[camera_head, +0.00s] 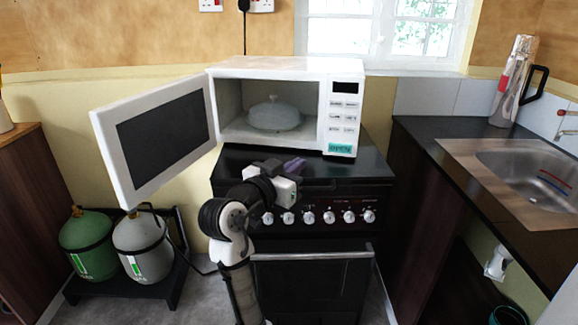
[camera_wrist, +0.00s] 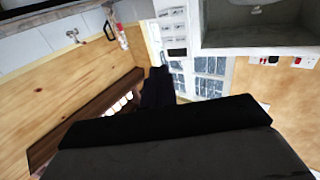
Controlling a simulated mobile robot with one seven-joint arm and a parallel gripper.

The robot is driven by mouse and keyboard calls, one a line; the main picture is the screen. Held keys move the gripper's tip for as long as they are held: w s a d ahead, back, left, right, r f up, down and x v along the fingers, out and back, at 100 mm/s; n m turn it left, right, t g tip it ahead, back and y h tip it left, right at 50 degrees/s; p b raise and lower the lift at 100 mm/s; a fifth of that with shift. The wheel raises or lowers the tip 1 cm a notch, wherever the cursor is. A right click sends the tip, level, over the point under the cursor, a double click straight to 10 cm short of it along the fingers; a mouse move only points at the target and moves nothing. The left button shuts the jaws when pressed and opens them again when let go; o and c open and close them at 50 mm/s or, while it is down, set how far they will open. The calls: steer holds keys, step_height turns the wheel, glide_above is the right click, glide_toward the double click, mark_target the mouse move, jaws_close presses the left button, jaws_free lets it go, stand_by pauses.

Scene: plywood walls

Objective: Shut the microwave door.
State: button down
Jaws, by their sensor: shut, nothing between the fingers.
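The white microwave (camera_head: 290,66) stands on the black cooker top, and its front corner and cavity also show in the wrist view (camera_wrist: 255,42). Its door (camera_head: 104,135) is hinged at the left and swung wide open, with a dark window panel. A pale lidded dish (camera_head: 275,115) sits inside the cavity. My gripper (camera_head: 294,166) is shut and empty, low in front of the microwave, below the cavity opening and right of the door. The gripper's dark body fills the lower wrist view. The door does not show clearly in the wrist view.
The cooker (camera_head: 312,275) with several knobs is under the microwave. A worktop with a sink (camera_head: 535,165) and a flask (camera_head: 512,82) are on the right.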

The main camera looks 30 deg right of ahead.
steer(key=p+x, duration=0.2)
steer(key=x, duration=0.7)
steer(key=shift+d, duration=0.3)
steer(key=shift+w, duration=0.15)
steer(key=shift+w+a, duration=0.1)
stand_by(1.1)
